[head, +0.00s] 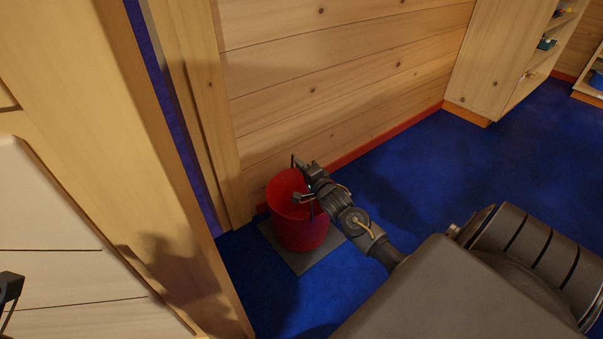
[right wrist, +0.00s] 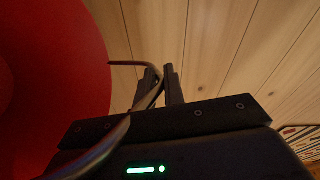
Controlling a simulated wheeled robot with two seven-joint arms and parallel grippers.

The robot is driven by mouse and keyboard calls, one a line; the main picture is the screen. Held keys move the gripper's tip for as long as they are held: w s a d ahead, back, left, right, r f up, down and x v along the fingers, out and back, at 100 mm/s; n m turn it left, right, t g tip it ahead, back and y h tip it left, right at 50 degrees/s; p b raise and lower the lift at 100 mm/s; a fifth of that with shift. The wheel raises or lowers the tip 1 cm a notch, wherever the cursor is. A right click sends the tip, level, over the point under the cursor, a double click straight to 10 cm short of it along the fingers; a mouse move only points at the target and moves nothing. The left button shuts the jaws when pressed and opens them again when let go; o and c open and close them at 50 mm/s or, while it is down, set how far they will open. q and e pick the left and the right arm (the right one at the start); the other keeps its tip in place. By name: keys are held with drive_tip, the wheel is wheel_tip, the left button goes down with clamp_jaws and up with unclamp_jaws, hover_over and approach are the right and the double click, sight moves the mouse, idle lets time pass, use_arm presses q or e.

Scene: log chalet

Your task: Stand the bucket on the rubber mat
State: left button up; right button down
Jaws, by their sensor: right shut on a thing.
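The red bucket (head: 302,228) is upright over the grey rubber mat (head: 292,262), by the log wall. The mat shows around the bucket's lower part; I cannot tell whether the base rests on it or hangs just above. My right gripper (head: 305,180) is at the bucket's rim, shut on its thin handle. In the right wrist view the bucket (right wrist: 50,75) fills the left side, and the bent handle (right wrist: 128,63) runs to the fingers (right wrist: 162,88). A dark part at the left edge of the head view (head: 8,288) looks like my left gripper; its fingers are not clear.
A wooden post (head: 135,150) and a pale panel (head: 60,240) stand at the left. The log wall with a red skirting (head: 390,137) runs behind the bucket. Shelves (head: 515,60) stand at the far right. Blue floor (head: 440,165) is clear between them and the bucket.

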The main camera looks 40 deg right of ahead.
drive_tip(key=shift+f, duration=0.3)
drive_tip(key=shift+r, duration=0.1)
drive_tip(key=c, duration=1.9)
unclamp_jaws()
drive_tip(key=shift+f, duration=0.2)
drive_tip(key=o, duration=0.4)
